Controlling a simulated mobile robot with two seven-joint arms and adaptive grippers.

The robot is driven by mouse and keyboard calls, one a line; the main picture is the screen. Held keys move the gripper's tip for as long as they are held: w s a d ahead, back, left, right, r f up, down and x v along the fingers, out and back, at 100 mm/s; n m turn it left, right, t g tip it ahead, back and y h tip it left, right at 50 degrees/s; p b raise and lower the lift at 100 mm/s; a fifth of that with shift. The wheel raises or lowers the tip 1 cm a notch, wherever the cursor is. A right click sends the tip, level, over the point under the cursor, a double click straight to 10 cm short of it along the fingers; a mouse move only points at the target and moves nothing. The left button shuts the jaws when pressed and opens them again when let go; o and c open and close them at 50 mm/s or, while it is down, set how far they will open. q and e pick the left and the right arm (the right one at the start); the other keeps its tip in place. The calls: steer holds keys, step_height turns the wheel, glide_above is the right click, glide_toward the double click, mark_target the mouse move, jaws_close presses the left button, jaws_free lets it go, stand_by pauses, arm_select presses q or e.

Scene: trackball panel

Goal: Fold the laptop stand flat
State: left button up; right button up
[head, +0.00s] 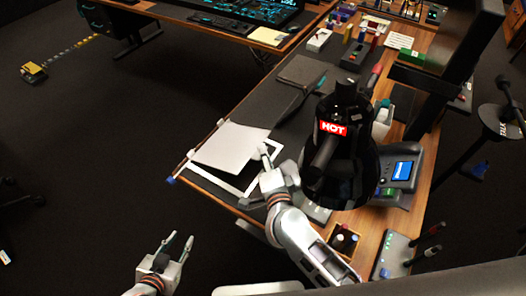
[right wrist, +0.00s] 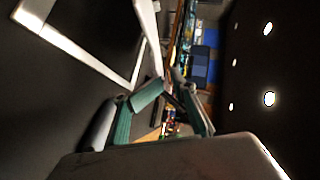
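The laptop stand shows in the head view as a light grey plate (head: 231,148) with a white frame (head: 213,180) showing below and to its right. The plate looks tilted above the frame; its exact angle is unclear. In the right wrist view the white frame (right wrist: 72,45) fills the upper left. My right gripper (head: 266,154) is at the plate's right side, fingertips close to the frame. Its green-padded fingers (right wrist: 168,88) show in the wrist view; whether they touch or grip the stand is unclear. My left gripper (head: 176,246) is open and empty, over the floor before the desk.
A black body marked HOT (head: 340,150) hides the desk's middle. A dark folder or notebook (head: 303,71) lies behind the stand. A grey device with a blue screen (head: 401,172) and a small box (head: 344,240) stand at the right. The dark floor at left is mostly clear.

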steer(key=w, duration=0.1)
steer(key=w+a, duration=0.1)
steer(key=shift+w+a+f, duration=0.1)
steer(key=shift+w+f, duration=0.1)
steer(key=shift+w, duration=0.15)
steer(key=shift+s, duration=0.1)
jaws_close()
steer(key=shift+f, duration=0.1)
jaws_free()
steer(key=shift+s, duration=0.1)
